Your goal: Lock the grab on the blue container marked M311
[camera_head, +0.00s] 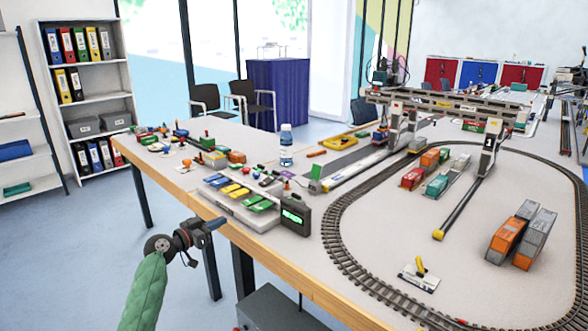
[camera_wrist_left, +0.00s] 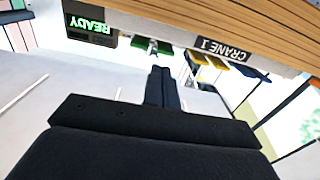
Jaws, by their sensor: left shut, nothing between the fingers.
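My left gripper (camera_head: 212,225) is shut and empty, in front of the table's edge and below the control box. In the left wrist view its fingers (camera_wrist_left: 161,88) are together, pointing toward the box. The control box (camera_head: 252,217) has blue, yellow and green buttons and a display (camera_head: 295,215); in the left wrist view the display (camera_wrist_left: 90,27) reads READY, and a label (camera_wrist_left: 223,50) reads CRANE 1. The gantry crane (camera_head: 450,104) spans the track. No M311 marking is legible, and I cannot tell which container is it. My right gripper is out of view.
The table edge (camera_head: 300,277) lies between my arm and the layout. Red (camera_head: 412,179), teal (camera_head: 437,185) and orange (camera_head: 507,237) containers stand inside the rail loop (camera_head: 335,235). A bottle (camera_head: 286,150) and small clutter stand behind the control box.

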